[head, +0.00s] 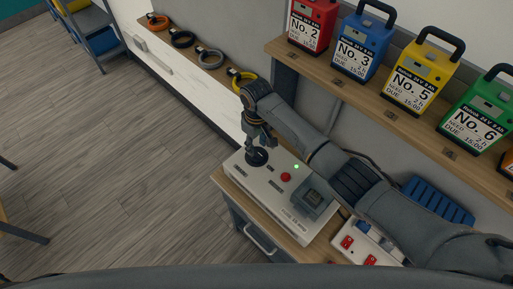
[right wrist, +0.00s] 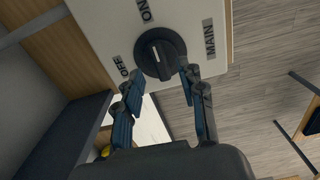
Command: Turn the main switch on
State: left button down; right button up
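The main switch is a round black knob (head: 257,156) on a pale control box (head: 268,190). In the right wrist view the knob (right wrist: 158,47) sits between the labels OFF, ON and MAIN. Its raised grip bar shows, but I cannot tell surely which label it points to. My right gripper (head: 261,143) is over the knob, pointing down. In the right wrist view its two fingers (right wrist: 162,78) are spread apart, with the tips near the knob's edge. Whether they touch it is unclear. My left gripper is out of view.
The box also has a red button (head: 286,177), a lit green lamp (head: 296,167) and a grey display unit (head: 312,197). A shelf (head: 352,95) with several coloured numbered packs runs behind my right arm. Coloured rings (head: 209,58) lie on a ledge.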

aim_at(256, 151)
notch_tip(256, 151, up, 9)
jog(key=shift+f, duration=0.15)
dwell(0.6)
